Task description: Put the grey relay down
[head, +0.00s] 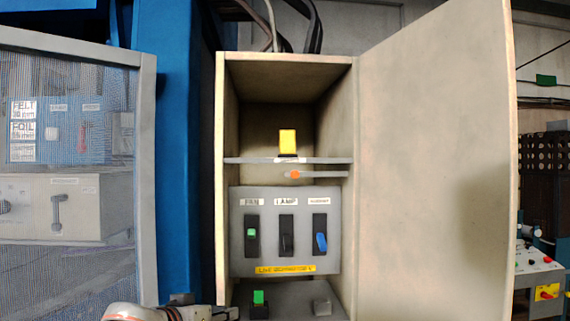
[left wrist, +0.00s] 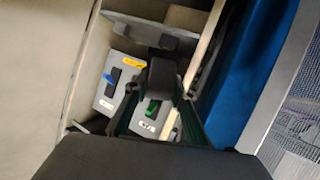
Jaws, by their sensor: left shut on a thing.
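My left gripper (head: 218,313) comes in at the bottom edge of the head view, low at the left side of the open cabinet. In the left wrist view my left gripper (left wrist: 162,78) has its fingers drawn together on a thing in front of the switch panel. I take that thing to be the grey relay, but it is hard to tell apart from the dark fingertips. My right gripper is not in view.
The cabinet (head: 221,150) has a shelf (head: 250,160) bearing a yellow relay (head: 288,140). Below is a panel (head: 267,250) with FAN, LAMP and blue-levered switches. A green relay (head: 258,297) stands at the bottom left. The open door (head: 430,150) blocks the right; a mesh screen (head: 147,180) stands left.

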